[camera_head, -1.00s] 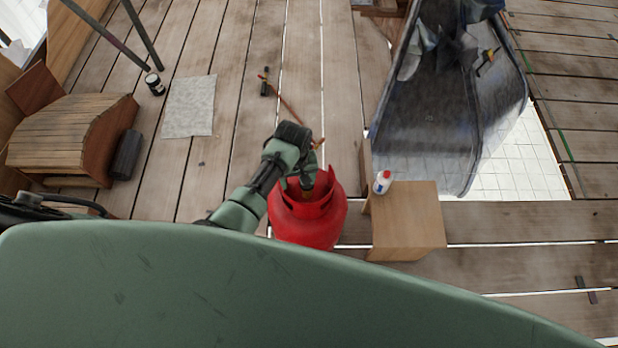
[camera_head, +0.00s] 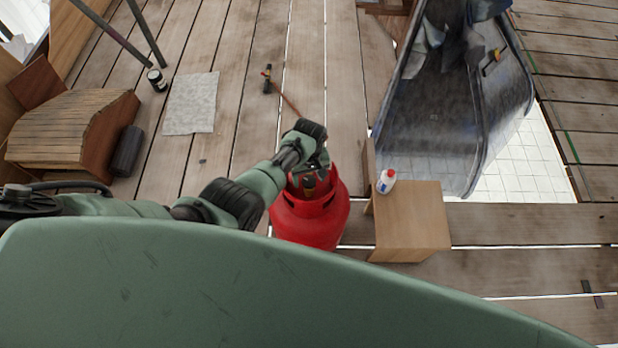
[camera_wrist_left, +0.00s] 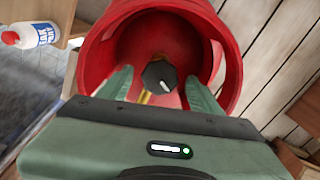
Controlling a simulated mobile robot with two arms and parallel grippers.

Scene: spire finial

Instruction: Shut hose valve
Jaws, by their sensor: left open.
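A red gas cylinder (camera_head: 310,222) stands upright on the plank floor, with a raised collar around its top. In the left wrist view, the collar (camera_wrist_left: 205,18) surrounds a dark valve knob (camera_wrist_left: 158,74) with a white mark, above a brass fitting (camera_wrist_left: 160,98). My left gripper (camera_wrist_left: 156,84) is open, with one green finger on each side of the knob; I cannot tell whether they touch it. In the head view my left gripper (camera_head: 308,180) is over the collar opening. A thin reddish hose (camera_head: 287,101) leads away behind my wrist. My right gripper is not seen.
A torch-like tool (camera_head: 267,79) lies on the planks behind. A dark sheet-lined trough (camera_head: 440,130) is at the back right.

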